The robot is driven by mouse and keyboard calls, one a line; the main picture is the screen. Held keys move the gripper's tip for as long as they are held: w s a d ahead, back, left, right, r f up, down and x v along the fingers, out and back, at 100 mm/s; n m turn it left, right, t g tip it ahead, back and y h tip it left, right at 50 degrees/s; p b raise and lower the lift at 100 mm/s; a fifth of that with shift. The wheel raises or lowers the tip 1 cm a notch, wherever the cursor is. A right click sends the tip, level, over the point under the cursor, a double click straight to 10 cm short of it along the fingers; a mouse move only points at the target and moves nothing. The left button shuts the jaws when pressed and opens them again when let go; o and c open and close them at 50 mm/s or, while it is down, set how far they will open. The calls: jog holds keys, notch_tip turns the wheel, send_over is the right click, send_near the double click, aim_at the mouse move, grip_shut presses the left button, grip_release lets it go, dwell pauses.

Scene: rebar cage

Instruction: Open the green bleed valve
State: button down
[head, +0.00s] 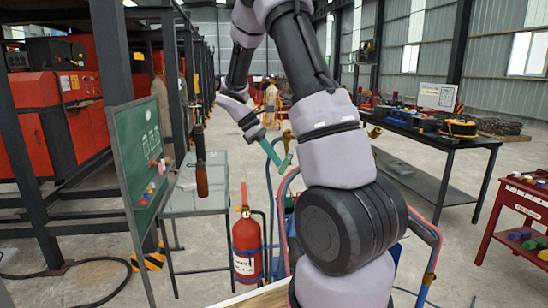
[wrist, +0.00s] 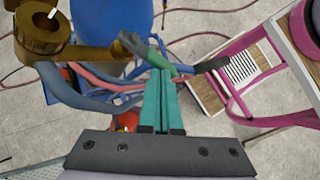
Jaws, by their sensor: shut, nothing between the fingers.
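My gripper (wrist: 165,72) has teal fingers pressed together with nothing between them. In the head view my gripper (head: 277,153) hangs angled downward, left of my arm. I cannot pick out the valve in the head view.
A brass fitting (wrist: 40,30), a blue cylinder (wrist: 98,22) and hoses lie left of the fingers. A pink frame (wrist: 238,105) stands right. In the head view, a fire extinguisher (head: 247,248), a glass table (head: 205,182) and a dark workbench (head: 440,134) stand around.

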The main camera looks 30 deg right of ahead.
aim_at(285, 168)
jog(key=n+h, duration=0.1)
jog(key=s+f+n+h, duration=0.1)
jog(key=h, duration=0.1)
jog(key=n+t+h, duration=0.1)
jog(key=shift+s+d+f+h, duration=0.3)
jog(key=shift+s+f, duration=0.05)
jog(key=shift+s+d+f, duration=0.15)
jog(key=shift+s+d, duration=0.05)
dwell(0.7)
